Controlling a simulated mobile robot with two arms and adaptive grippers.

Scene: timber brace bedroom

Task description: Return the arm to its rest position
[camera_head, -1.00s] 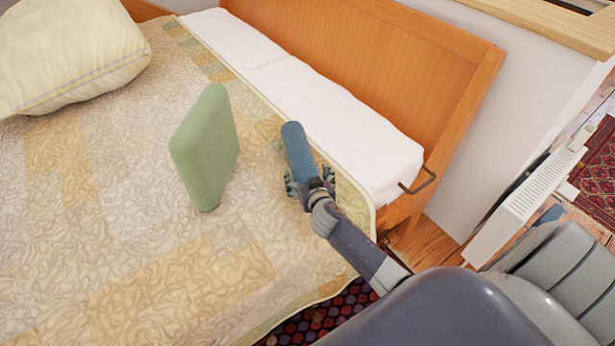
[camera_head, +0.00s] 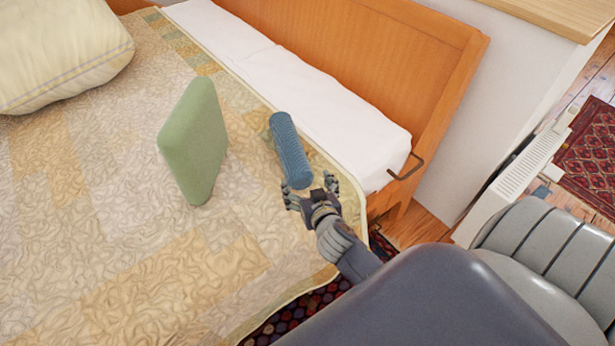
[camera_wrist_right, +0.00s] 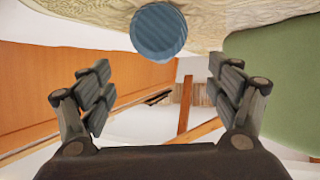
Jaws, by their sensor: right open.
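My right gripper (camera_head: 314,193) is open and empty over the right side of the bed, near the lower end of a blue ribbed cylinder (camera_head: 290,150). In the right wrist view the cylinder (camera_wrist_right: 158,32) shows end-on beyond and above the open fingers (camera_wrist_right: 158,95), with a gap between it and them. The cylinder lies on the patterned bedspread. My right arm comes in from the lower right. My left gripper is not in view.
A green block-like cushion (camera_head: 194,142) stands on the bedspread (camera_head: 120,240) left of the cylinder. A cream pillow (camera_head: 60,50) lies at the upper left. The wooden bed board (camera_head: 380,60) rises behind the white sheet (camera_head: 300,85). A white radiator (camera_head: 515,180) stands at the right.

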